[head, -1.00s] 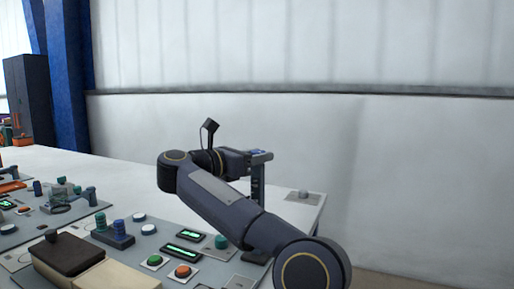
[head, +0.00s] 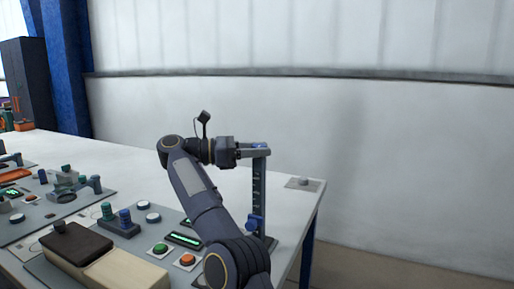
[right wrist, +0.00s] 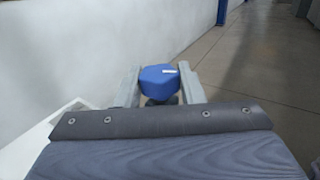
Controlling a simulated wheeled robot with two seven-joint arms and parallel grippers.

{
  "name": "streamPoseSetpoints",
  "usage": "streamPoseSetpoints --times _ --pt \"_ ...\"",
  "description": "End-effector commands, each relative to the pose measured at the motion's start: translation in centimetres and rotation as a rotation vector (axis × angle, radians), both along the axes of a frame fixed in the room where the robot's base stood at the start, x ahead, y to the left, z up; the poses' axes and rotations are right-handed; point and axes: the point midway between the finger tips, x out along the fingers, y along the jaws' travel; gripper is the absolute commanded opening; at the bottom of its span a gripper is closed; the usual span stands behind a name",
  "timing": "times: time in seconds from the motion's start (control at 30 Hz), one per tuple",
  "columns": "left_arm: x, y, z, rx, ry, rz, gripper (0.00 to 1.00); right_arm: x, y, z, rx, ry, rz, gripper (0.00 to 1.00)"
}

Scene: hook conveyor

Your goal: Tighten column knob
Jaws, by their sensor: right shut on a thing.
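A dark upright column (head: 259,188) with a grey top stands near the right end of the table. A blue knob (head: 258,146) sits at its top, and another blue knob (head: 253,223) is low on its side. My right gripper (head: 247,151) reaches the column top from the left. In the right wrist view, the faceted blue knob (right wrist: 160,79) lies between the two grey fingers of my right gripper (right wrist: 160,74), which is shut on it. The knob's underside is partly hidden. My left gripper is not in view.
A control panel with a green button (head: 160,248), an orange button (head: 187,260) and lit displays lies left of the column. A brown-topped box (head: 75,250) is at front left. A small grey plate (head: 304,183) lies at the table's right corner. A pale wall stands behind.

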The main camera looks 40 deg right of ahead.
Motion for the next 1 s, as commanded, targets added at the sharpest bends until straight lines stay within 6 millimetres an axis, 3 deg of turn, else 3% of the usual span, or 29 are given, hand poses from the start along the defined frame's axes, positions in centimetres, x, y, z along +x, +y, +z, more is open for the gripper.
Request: streamPoseSetpoints --times 0.6,0.63,0.77,1.0 --pt "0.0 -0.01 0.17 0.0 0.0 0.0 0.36 -0.03 -0.19 0.05 0.0 0.0 -0.02 0.12" --pt "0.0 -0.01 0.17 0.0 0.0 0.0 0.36 -0.03 -0.2 0.05 0.0 0.0 -0.02 0.37" --pt "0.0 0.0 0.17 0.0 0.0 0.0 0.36 -0.02 -0.16 0.03 0.0 0.0 -0.02 0.54" --pt "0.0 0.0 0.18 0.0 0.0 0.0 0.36 -0.01 -0.1 0.02 0.001 0.001 -0.02 0.55"
